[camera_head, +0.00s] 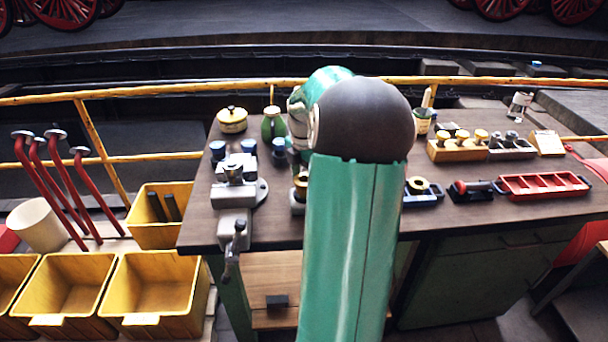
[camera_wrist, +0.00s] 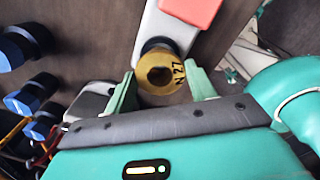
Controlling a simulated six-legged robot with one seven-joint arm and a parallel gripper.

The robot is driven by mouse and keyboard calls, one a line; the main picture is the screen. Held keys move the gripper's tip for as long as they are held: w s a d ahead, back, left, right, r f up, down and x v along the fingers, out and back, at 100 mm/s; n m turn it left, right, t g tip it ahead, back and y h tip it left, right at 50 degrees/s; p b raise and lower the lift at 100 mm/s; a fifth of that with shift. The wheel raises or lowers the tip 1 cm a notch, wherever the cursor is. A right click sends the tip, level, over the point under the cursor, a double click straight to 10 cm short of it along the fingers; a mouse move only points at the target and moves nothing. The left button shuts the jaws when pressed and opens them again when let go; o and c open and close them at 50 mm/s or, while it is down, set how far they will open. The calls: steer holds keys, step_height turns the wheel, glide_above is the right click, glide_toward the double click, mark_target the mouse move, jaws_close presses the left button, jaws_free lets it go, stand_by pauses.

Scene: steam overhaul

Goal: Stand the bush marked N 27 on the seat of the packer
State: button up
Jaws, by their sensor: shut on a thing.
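The brass bush marked N 27 (camera_wrist: 160,72) is a ring with its dark bore and lettering facing the wrist camera. My gripper (camera_wrist: 162,90) is shut on it, one green finger on each side. Beyond the bush, a pale grey block with a dark round part (camera_wrist: 153,42) and a red piece shows in the wrist view. It may be the packer; I cannot tell whether the bush touches it. In the head view my arm hides the gripper; a brass part (camera_head: 300,181) and the edge of a grey block (camera_head: 297,207) show beside it.
A grey vice (camera_head: 235,192) and several dark blue pieces (camera_head: 217,150) stand on the left of the workbench (camera_head: 465,220). A wooden block with brass pieces (camera_head: 460,149) and a red tray (camera_head: 543,186) stand on the right. Yellow bins (camera_head: 155,290) stand left of the bench.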

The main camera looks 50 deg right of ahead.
steer(key=shift+f, duration=0.95)
stand_by(0.3)
steer(key=o, duration=1.3)
steer(key=shift+r, duration=4.5)
